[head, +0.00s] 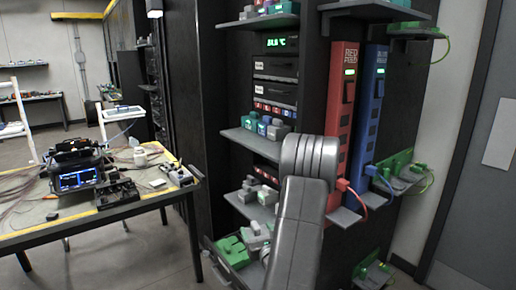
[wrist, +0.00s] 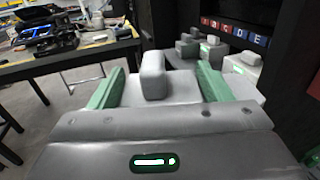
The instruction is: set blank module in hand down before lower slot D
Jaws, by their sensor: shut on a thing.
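In the wrist view, my gripper (wrist: 158,88) is shut on a grey blank module (wrist: 153,73) with a raised rounded knob. Its green-padded fingers grip the module from the left and right. A row of coloured letter labels (wrist: 238,33) shows at the upper right of the wrist view, over the slots; the label D stands near the right end. Grey modules with green parts (wrist: 243,65) stand on the shelf below the labels. The held module is to the left of them in the picture; the gap to the shelf is unclear. In the head view my arm hides the gripper and the held module.
In the head view, the rack shelves (head: 240,137) hold several modules. A red power strip (head: 341,120) and a blue one (head: 371,110) stand right of my arm. A workbench (head: 75,225) with equipment is on the left.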

